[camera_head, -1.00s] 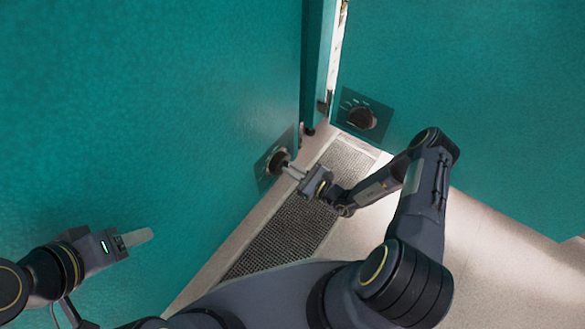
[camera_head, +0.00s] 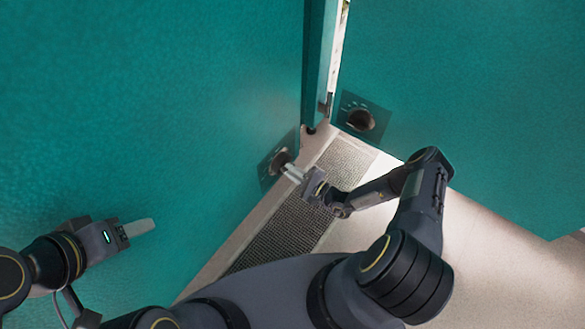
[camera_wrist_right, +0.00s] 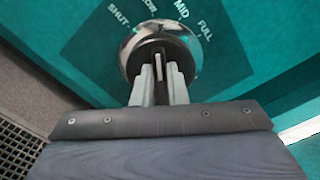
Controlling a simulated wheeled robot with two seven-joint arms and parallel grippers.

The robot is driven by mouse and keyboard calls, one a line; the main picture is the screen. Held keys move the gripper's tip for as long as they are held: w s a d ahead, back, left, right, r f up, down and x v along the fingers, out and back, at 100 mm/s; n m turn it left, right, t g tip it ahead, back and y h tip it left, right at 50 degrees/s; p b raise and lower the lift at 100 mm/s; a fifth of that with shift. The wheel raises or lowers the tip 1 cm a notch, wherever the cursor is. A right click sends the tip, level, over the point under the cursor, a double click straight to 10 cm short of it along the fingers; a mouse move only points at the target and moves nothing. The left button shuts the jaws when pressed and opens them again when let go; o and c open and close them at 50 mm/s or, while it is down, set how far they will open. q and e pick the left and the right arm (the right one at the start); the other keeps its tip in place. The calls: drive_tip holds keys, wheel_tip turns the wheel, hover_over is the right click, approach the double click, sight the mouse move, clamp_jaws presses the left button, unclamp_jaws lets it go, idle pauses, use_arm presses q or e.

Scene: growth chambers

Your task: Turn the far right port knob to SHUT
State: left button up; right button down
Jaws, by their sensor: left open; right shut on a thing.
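A dark round port knob (camera_head: 279,162) sits on a dark plate on the left teal panel. In the right wrist view the knob (camera_wrist_right: 162,60) has a chrome ring, with SHUT, MID and FULL lettering around it and another word partly readable. My right gripper (camera_head: 290,171) is shut on this knob; in the wrist view its fingers (camera_wrist_right: 160,78) flank a pale bar on the knob's face. Where the knob points is hard to tell. A second port knob (camera_head: 361,119) on the right teal panel is untouched. My left gripper (camera_head: 138,229) is open and empty, away at lower left.
The left panel (camera_head: 150,90) and right panel (camera_head: 460,90) meet near a narrow teal post (camera_head: 320,60). A dark floor grating (camera_head: 290,225) lies below my right gripper. Pale floor (camera_head: 480,240) at the right is clear.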

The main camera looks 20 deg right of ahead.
drive_tip(key=shift+s+a+f+n+p, duration=0.15)
drive_tip(key=shift+n+p, duration=0.65)
drive_tip(key=shift+n, duration=0.85)
drive_tip(key=shift+d+f+n+p, duration=0.15)
drive_tip(key=shift+n+p, duration=0.6)
drive_tip(key=shift+n, duration=0.9)
drive_tip(key=shift+a+f, duration=0.1)
drive_tip(key=shift+f, duration=0.05)
drive_tip(key=c, duration=1.4)
unclamp_jaws()
drive_tip(key=shift+c, duration=0.2)
drive_tip(key=p+v, duration=0.1)
drive_tip(key=v, duration=0.6)
drive_tip(key=shift+s+d, duration=0.25)
drive_tip(key=shift+s, duration=0.05)
